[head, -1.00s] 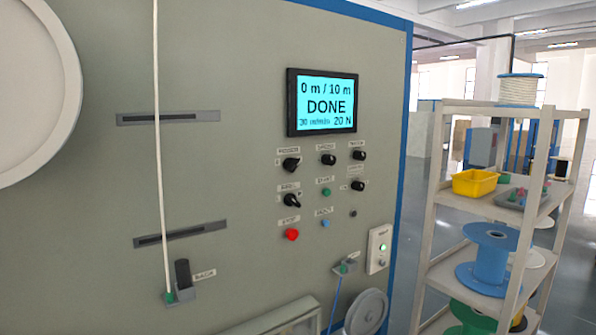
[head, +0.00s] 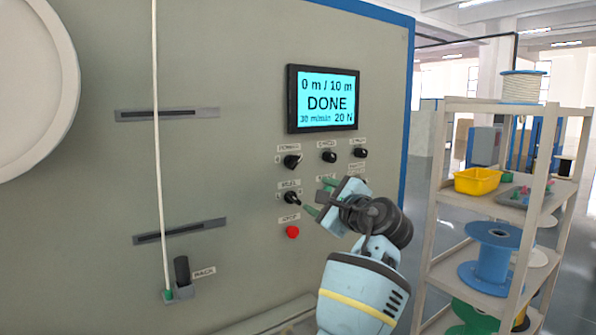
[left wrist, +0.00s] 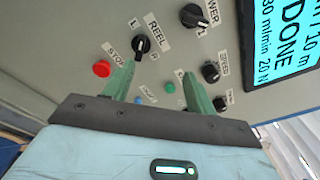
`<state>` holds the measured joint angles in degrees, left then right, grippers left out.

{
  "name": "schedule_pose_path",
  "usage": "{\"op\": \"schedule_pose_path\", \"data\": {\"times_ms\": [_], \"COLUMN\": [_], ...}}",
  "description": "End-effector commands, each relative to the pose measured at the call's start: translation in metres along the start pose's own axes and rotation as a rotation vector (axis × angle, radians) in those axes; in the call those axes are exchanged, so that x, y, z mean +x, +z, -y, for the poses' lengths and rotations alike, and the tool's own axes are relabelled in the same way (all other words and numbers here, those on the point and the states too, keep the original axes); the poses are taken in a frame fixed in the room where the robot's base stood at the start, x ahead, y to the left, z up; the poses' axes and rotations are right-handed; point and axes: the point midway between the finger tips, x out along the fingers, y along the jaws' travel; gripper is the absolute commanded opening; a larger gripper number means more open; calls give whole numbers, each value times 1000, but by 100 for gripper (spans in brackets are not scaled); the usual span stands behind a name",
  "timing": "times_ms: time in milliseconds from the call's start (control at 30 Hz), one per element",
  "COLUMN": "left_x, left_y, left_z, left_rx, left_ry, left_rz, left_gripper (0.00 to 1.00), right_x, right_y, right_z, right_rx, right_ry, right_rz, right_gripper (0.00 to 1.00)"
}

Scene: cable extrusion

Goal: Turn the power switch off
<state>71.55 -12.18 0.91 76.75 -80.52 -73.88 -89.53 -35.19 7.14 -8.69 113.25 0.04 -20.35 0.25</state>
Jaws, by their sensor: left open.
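The power switch (head: 291,162) is a black rotary knob below the POWER label, under the display at the left of the control panel. It also shows at the top of the left wrist view (left wrist: 194,16). Its exact setting is too small to read. My left gripper (head: 318,197) is open and empty, its green fingers pointing at the panel, below and right of the power switch and apart from it. In the left wrist view the fingers (left wrist: 158,72) stand below the REEL knob (left wrist: 140,44). My right gripper is out of view.
The display (head: 324,100) reads 0 m / 10 m, DONE. A red stop button (head: 292,232) lies below the REEL knob, near my left fingers. Other knobs (head: 329,156) sit to the right. A shelf (head: 437,190) with spools stands at the right.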

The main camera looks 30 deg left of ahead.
Motion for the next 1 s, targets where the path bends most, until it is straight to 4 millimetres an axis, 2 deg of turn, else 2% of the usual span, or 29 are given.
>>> {"op": "schedule_pose_path", "data": {"times_ms": [33, 100, 200, 467, 567, 1000], "left_x": [-3, -7, -10, -10, -3, 56], "left_y": [16, 33, 48, 54, 55, 61], "left_z": [13, 25, 34, 37, 37, 36], "left_rx": [12, 31, 49, 58, 57, 54], "left_ry": [8, 22, 34, 40, 40, 39], "left_rz": [26, 56, 82, 94, 95, 94], "left_gripper": [56, 56, 56, 56, 56, 56], "right_x": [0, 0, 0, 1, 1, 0], "right_y": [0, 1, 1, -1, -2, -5], "right_z": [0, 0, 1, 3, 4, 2], "right_rx": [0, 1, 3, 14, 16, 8], "right_ry": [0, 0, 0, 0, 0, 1], "right_rz": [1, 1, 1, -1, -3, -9], "right_gripper": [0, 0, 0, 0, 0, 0]}}
